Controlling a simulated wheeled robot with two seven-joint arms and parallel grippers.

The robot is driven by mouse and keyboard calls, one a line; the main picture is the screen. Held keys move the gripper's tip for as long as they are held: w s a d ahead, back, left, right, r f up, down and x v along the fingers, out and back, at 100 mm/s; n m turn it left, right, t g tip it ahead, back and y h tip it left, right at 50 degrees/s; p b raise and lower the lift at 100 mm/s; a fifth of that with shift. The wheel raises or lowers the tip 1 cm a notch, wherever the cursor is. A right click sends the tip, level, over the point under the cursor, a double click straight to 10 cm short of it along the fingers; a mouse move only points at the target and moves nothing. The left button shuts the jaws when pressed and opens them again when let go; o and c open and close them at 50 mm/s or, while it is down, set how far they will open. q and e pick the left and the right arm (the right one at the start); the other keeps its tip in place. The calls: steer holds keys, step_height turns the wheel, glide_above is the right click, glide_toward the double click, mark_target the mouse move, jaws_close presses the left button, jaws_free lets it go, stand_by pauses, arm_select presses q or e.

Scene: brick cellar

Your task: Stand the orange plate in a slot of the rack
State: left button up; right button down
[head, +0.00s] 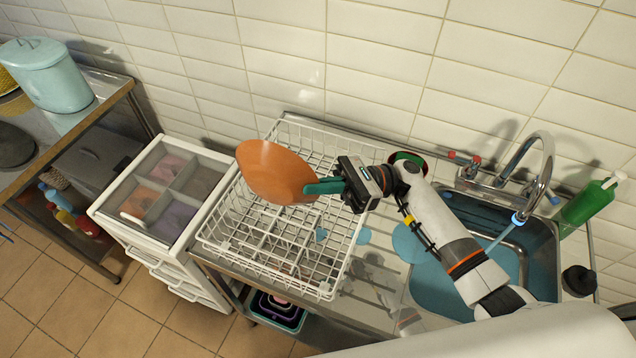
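The orange plate (272,172) is held tilted above the white wire rack (262,240), apart from the slots as far as I can see. My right gripper (322,187) is shut on the plate's right edge, with its green fingers at the rim. The rack stands on the draining board left of the sink, and its wire slots look empty. The plate hides part of the rack's back left. My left gripper is not in view.
A sink (520,250) with a curved tap (545,165) lies to the right, with a green soap bottle (588,203) beside it. A white drawer unit (165,200) with a compartmented top stands left of the rack. A light blue pot (48,75) sits on the far left table.

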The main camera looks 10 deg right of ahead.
steer(key=shift+w+f+b, duration=0.15)
steer(key=shift+f+b, duration=0.25)
steer(key=shift+f, duration=0.2)
step_height(320, 180, down, 9)
steer(key=b, duration=0.7)
steer(key=shift+f, duration=0.2)
stand_by(0.6)
steer(key=c, duration=1.6)
jaws_free()
step_height(320, 180, up, 10)
steer(key=shift+r+b, duration=0.1)
steer(key=shift+b, duration=0.75)
steer(key=shift+r, duration=0.1)
